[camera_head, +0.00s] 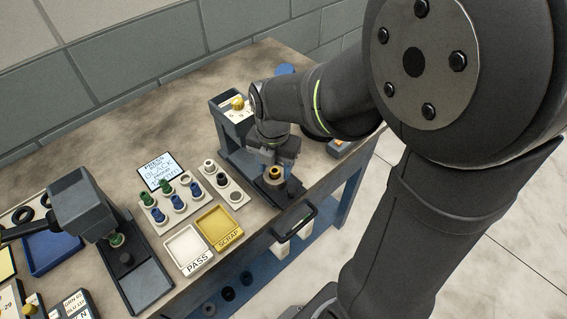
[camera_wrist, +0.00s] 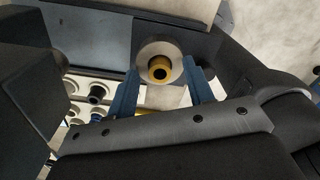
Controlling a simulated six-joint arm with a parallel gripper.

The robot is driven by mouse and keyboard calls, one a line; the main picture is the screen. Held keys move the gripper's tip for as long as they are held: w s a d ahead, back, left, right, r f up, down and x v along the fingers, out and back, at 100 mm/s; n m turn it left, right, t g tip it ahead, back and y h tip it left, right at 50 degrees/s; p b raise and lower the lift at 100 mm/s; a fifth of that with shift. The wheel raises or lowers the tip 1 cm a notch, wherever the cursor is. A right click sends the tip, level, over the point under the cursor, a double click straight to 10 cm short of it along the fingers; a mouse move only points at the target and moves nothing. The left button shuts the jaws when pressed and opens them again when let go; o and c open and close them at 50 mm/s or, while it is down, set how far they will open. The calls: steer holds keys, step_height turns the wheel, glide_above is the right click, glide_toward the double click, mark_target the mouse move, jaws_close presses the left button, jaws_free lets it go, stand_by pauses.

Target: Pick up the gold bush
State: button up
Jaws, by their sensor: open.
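A gold bush (camera_head: 275,173) with a dark bore shows just below my gripper (camera_head: 277,158), at the base of the dark grey station (camera_head: 232,128) on the right of the bench. In the wrist view the gold bush (camera_wrist: 153,73) sits within a round pale metal ring. My gripper (camera_wrist: 163,75) is open, with one blue finger left of the bush and one right of it. Neither finger visibly touches the bush. I cannot tell the exact height of the fingertips over it.
A rack (camera_head: 158,203) of green and blue bushes and a smaller rack (camera_head: 239,196) stand left of the station. The PASS tray (camera_head: 205,266) and yellow SCRAP tray (camera_head: 237,238) lie in front. A dark press (camera_head: 147,290) stands further left. Bare bench lies behind.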

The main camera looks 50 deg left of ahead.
mark_target(279, 171)
steer(key=shift+f, duration=0.1)
steer(key=shift+c, duration=0.5)
jaws_close()
steer(key=shift+r, duration=0.45)
steer(key=r, duration=0.4)
steer(key=shift+w+d, duration=0.3)
steer(key=shift+d, duration=0.05)
steer(key=w+d+r, duration=0.6)
steer(key=d+r, duration=0.2)
steer(key=r, duration=0.1)
steer(key=shift+w+d, duration=0.25)
steer(key=shift+d, duration=0.05)
